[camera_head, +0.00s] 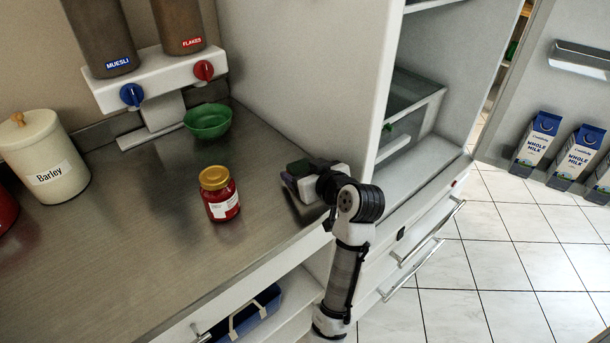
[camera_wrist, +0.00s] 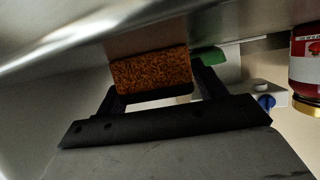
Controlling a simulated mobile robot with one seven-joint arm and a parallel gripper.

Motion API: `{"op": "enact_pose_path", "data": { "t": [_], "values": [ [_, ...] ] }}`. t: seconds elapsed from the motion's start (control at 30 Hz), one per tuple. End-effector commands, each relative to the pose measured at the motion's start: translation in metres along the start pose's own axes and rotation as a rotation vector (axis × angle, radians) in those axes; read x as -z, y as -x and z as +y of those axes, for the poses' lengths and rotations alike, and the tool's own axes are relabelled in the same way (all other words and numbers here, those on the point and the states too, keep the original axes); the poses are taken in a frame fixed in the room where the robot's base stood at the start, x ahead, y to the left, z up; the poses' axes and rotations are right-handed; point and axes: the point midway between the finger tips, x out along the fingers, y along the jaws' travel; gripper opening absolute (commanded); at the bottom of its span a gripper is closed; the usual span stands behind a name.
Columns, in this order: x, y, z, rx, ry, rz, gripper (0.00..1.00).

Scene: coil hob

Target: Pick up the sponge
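The sponge (camera_wrist: 151,74) shows in the wrist view as a rough orange-brown block with a dark lower edge. It lies between my gripper's two dark fingers (camera_wrist: 158,92), with no clear gap at either side. Whether the fingers press on it or only stand beside it cannot be told. In the head view my gripper (camera_head: 297,179) is low at the counter's right edge, and a dark green top of the sponge (camera_head: 299,167) shows at its tip. The gripper and wrist hide the rest. Whether the sponge touches the counter is unclear.
A red jar with a gold lid (camera_head: 219,194) stands left of my gripper on the counter (camera_head: 130,240). A green bowl (camera_head: 208,121) sits behind, by the cereal dispenser (camera_head: 150,82). A tall white panel (camera_head: 305,80) rises behind my gripper. The counter's middle is clear.

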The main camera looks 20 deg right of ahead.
Motion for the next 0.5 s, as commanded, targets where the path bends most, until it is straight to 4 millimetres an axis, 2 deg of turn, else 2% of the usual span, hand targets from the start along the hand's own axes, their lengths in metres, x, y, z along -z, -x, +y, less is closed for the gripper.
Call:
{"op": "enact_pose_path", "data": {
  "t": [0.03, 0.27, 0.5],
  "values": [
    [0.0001, 0.0002, 0.0001, 0.0, 0.0, 0.0, 0.63],
    [0.0002, 0.0004, 0.0001, 0.0, 0.0, 0.0, 0.33],
    [0.0007, 0.0006, 0.0002, 0.0, 0.0, 0.001, 0.33]
  ]
}}
